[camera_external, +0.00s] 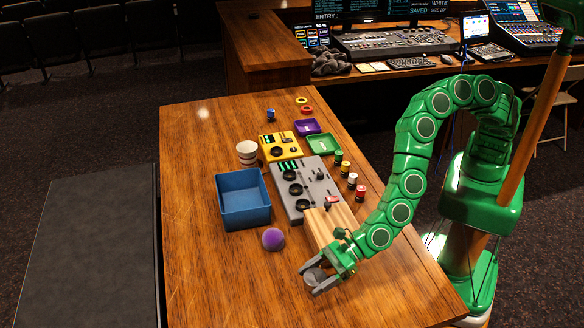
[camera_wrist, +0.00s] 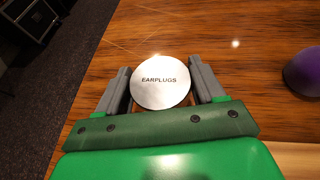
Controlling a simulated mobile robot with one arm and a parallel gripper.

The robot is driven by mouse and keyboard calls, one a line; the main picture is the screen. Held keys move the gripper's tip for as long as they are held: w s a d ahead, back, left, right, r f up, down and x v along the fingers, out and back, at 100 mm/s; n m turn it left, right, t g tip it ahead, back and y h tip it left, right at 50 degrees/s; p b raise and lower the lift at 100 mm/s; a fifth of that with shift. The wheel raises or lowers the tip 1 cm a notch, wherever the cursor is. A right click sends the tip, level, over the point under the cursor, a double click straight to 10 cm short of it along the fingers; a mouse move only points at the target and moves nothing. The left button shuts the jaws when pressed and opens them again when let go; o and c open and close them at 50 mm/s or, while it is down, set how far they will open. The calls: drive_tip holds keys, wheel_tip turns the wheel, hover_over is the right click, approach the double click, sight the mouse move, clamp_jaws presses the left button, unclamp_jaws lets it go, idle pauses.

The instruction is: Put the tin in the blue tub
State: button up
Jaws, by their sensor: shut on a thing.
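The tin is a round silver disc marked "EARPLUGS" and shows in the wrist view (camera_wrist: 160,88). It sits between the two grey fingers of my gripper (camera_wrist: 160,85), which is shut on it. In the external view my gripper (camera_external: 318,281) is near the front edge of the wooden desk, and the tin (camera_external: 314,276) shows small between its fingers. I cannot tell whether the tin touches the desk. The blue tub (camera_external: 245,219) is an open square box on the desk, up and left of my gripper. Its visible inside looks empty.
A purple ball (camera_external: 273,239) lies between my gripper and the tub. A pale wooden board (camera_external: 332,222) and a grey panel with black knobs (camera_external: 303,188) are beyond my gripper. A striped cup (camera_external: 247,153) stands behind the tub. The desk's front left is clear.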

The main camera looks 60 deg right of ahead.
sight(307, 300)
drive_tip(key=shift+w+a+f, duration=0.25)
drive_tip(key=shift+a+f, duration=0.3)
drive_tip(key=shift+f, duration=0.2)
drive_tip(key=shift+w+a+f, duration=0.25)
drive_tip(key=shift+a+f, duration=0.3)
drive_tip(key=shift+f, duration=1.45)
drive_tip(key=shift+f, duration=0.15)
drive_tip(key=o, duration=1)
drive_tip(key=shift+o, duration=0.2)
drive_tip(key=shift+v, duration=3.7)
wheel_tip(307, 300, up, 8)
